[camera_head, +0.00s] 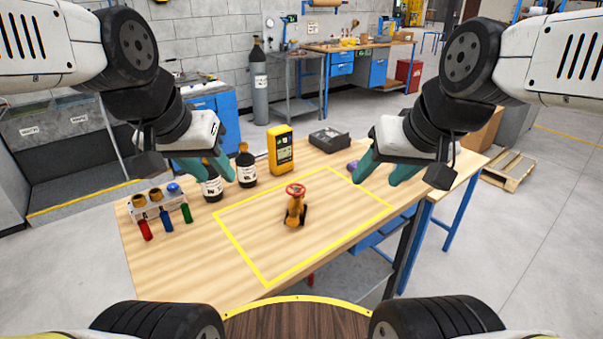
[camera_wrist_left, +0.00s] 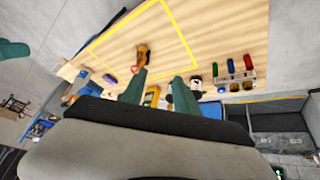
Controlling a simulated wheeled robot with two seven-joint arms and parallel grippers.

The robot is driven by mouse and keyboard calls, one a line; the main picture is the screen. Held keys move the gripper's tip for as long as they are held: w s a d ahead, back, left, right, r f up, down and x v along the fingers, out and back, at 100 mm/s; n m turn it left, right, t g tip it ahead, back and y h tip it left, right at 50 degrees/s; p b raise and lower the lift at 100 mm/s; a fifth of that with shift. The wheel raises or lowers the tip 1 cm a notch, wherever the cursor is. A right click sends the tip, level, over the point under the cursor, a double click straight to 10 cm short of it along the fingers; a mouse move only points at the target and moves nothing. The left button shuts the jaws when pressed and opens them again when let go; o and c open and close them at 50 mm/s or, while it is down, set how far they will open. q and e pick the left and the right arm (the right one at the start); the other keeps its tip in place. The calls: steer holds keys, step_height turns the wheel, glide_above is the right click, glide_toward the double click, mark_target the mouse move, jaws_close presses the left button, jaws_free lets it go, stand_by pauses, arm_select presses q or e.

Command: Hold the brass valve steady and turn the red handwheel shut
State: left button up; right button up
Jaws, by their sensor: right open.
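The brass valve (camera_head: 294,213) stands upright inside the yellow outline on the wooden table. Its red handwheel (camera_head: 296,190) is on top, and black parts show low at its sides. In the left wrist view the valve (camera_wrist_left: 142,53) is beyond the fingers, with the handwheel (camera_wrist_left: 136,70) beside a fingertip in the picture. My left gripper (camera_head: 213,176) is open and empty, above the table to the left of the valve, in front of the dark bottles. My right gripper (camera_head: 377,177) is open and empty, to the right of the valve. Neither gripper touches the valve.
Dark bottles (camera_head: 246,168) and a yellow instrument (camera_head: 281,150) stand behind the valve. A dark grey box (camera_head: 330,138) lies farther back. A rack (camera_head: 158,203) with red, blue and green items is at the left. A purple object (camera_head: 353,166) lies near my right gripper. The outlined area around the valve is clear.

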arm_select(q)
steer(key=w+d+f+m+g+y, duration=0.1)
steer(key=w+d+m+g+y, duration=0.1)
steer(key=w+d+m, duration=0.45)
steer(key=w+d+m+g+y, duration=0.1)
steer(key=w+m+g, duration=0.15)
steer(key=w, duration=0.65)
arm_select(e)
steer(key=shift+c, duration=1.1)
steer(key=shift+w, duration=0.1)
steer(key=shift+c, duration=0.4)
steer(key=m+g+h, duration=0.2)
steer(key=h, duration=0.3)
glide_above(293, 213)
steer(key=s+a, duration=0.2)
steer(key=s, duration=0.1)
step_height(293, 213, down, 21)
arm_select(q)
steer(key=w+d+f+m+g+y, duration=0.1)
steer(key=w+d+f+m+y, duration=0.2)
steer(key=w+d+f+m, duration=0.4)
steer(key=w+d+f, duration=0.3)
steer(key=shift+d+f, duration=0.35)
arm_select(e)
steer(key=x, duration=0.7)
steer(key=shift+w+d+f, duration=0.1)
steer(key=shift+w+f, duration=0.1)
steer(key=shift+w, duration=0.1)
